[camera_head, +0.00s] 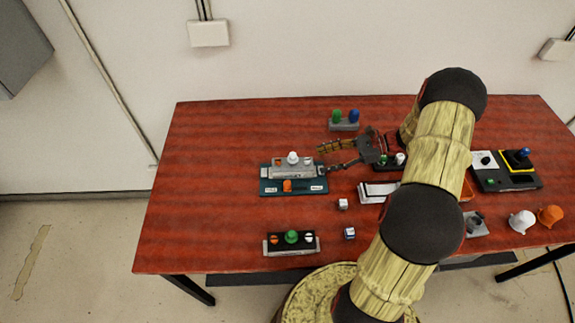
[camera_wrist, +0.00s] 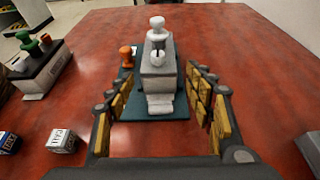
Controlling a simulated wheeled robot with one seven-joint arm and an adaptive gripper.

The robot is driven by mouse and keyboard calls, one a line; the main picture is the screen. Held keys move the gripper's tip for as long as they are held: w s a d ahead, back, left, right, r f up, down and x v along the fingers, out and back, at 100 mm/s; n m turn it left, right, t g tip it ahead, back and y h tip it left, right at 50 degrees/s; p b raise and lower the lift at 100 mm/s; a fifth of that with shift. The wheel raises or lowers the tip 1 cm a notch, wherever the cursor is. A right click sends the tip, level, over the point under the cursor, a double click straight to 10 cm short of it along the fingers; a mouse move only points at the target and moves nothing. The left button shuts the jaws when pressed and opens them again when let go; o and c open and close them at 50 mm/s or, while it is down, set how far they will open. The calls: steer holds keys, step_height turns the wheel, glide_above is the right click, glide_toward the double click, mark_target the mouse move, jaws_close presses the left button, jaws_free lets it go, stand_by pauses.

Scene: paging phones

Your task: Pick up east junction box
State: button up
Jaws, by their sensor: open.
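A grey box (camera_head: 291,171) with a white knob on top stands on a teal board (camera_head: 263,185) at the left of the table. I cannot read a name on it, so I cannot tell for sure that it is the east junction box. My gripper (camera_head: 323,160) is open, just right of the box, pointing at its end. In the wrist view the grey box (camera_wrist: 158,80) is ahead, lined up between the open fingers (camera_wrist: 162,88). The fingers do not appear to touch it. An orange knob (camera_wrist: 126,56) stands on the board beside the box.
A box with orange, green and white knobs (camera_head: 291,248) lies at the front left. A box with green and blue knobs (camera_head: 344,126) is at the back. Two small cubes (camera_head: 342,204) lie near the teal board. The far left table is clear.

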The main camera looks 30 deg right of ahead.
mark_target(311, 163)
steer(key=b+x, duration=0.1)
steer(key=x, duration=0.5)
steer(key=shift+a+r+b+x, duration=0.15)
steer(key=shift+b+x, duration=0.15)
steer(key=shift+x, duration=0.65)
steer(key=shift+r+b+x, duration=0.2)
steer(key=shift+b+x, duration=0.1)
steer(key=shift+x, duration=0.7)
steer(key=shift+a+r+b+x, duration=0.15)
steer(key=shift+b+x, duration=0.15)
steer(key=shift+x, duration=0.65)
steer(key=shift+d, duration=0.15)
steer(key=shift+c, duration=1.3)
steer(key=c, duration=0.7)
steer(key=shift+r, duration=0.15)
steer(key=shift+c, duration=0.6)
